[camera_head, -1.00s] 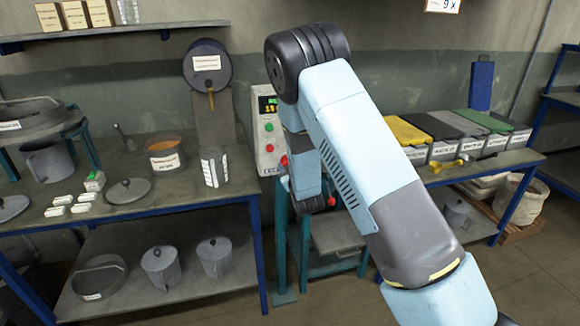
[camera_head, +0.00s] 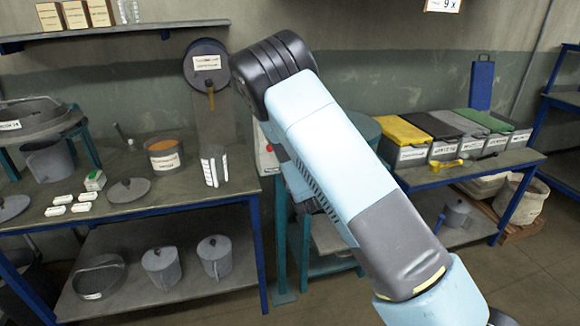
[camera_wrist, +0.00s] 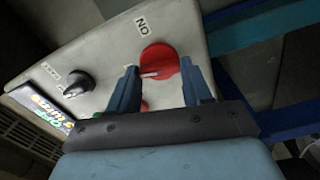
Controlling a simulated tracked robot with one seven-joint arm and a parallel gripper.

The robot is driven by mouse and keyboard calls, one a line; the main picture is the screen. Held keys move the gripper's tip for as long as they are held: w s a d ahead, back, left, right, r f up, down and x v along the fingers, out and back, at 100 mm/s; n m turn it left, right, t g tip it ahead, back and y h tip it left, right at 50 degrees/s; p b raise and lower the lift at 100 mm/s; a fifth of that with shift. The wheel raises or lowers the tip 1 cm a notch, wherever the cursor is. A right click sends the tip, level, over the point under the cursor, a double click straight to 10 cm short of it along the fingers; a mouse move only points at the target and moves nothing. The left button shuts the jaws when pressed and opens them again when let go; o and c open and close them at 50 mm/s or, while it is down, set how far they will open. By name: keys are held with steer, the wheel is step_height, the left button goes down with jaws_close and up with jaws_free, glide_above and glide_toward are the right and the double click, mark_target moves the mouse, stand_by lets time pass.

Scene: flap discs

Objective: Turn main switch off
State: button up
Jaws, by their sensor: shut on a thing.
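The main switch is a round red knob (camera_wrist: 159,62) with a white mark, on the light grey face of a control box (camera_wrist: 110,50) in the wrist view. An "ON" label (camera_wrist: 142,23) shows beside it, upside down. My gripper (camera_wrist: 159,68) has one blue finger on each side of the red knob and is shut on it. The finger tips hide parts of the knob's sides.
A black knob (camera_wrist: 79,83) and a small screen (camera_wrist: 46,110) sit on the same face. A green button (camera_wrist: 144,106) is partly hidden by my gripper. A bench with pots and a mug stands left; a table with lidded bins (camera_head: 412,153) stands right.

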steer(key=shift+s+a+f+n, duration=0.1)
steer(key=shift+f+n, duration=0.1)
steer(key=shift+n, duration=1)
steer(key=o, duration=0.7)
steer(key=shift+f, duration=0.1)
steer(key=o, duration=0.4)
steer(key=shift+c, duration=0.2)
steer(key=v, duration=1.3)
steer(key=shift+s, duration=0.35)
steer(key=shift+w, duration=0.1)
